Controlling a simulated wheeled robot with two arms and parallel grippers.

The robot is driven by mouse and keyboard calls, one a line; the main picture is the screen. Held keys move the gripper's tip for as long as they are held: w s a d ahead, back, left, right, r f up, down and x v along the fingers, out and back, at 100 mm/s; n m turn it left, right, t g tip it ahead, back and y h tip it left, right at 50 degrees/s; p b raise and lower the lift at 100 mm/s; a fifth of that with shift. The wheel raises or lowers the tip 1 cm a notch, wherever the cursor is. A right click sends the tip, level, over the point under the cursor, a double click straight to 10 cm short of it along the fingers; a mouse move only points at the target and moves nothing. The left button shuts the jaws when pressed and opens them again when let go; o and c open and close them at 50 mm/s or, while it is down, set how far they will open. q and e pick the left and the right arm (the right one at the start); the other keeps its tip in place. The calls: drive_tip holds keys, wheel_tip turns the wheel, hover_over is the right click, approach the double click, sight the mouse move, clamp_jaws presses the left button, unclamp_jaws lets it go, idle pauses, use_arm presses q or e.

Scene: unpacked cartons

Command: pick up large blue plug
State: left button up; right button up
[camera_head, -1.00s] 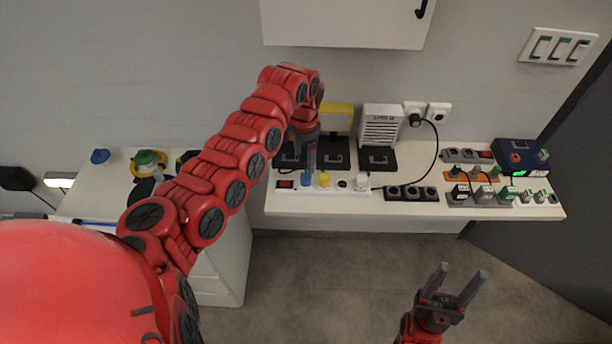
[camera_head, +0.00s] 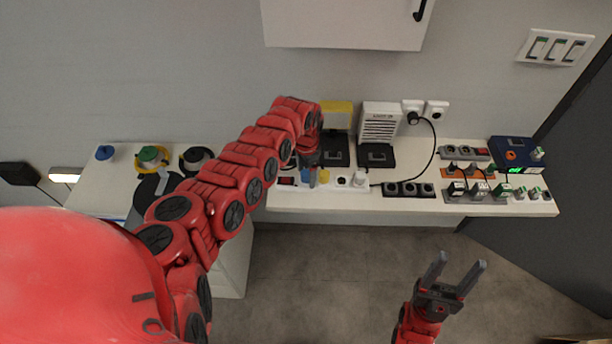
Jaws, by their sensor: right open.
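A blue plug (camera_head: 305,175) stands in the white power strip on the wall-side table, beside a yellow plug (camera_head: 324,176). Another round blue plug-like piece (camera_head: 104,152) lies at the far left of the left table. My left gripper (camera_head: 312,178) points down at the strip, right by the blue and yellow plugs. Its fingers overlap and partly cover the blue plug, so I cannot tell whether they are open or touch it. My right gripper (camera_head: 455,270) is open and empty, over the floor in front of the table.
The white power strip (camera_head: 355,187) also holds a white plug. Black sockets (camera_head: 408,189), an orange strip (camera_head: 460,173) and a blue box (camera_head: 512,152) stand to the right. A yellow-rimmed green piece (camera_head: 150,157) lies on the left table.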

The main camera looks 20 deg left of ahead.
use_arm(q)
clamp_jaws()
drive_tip(key=shift+r, duration=0.15)
idle(0.4)
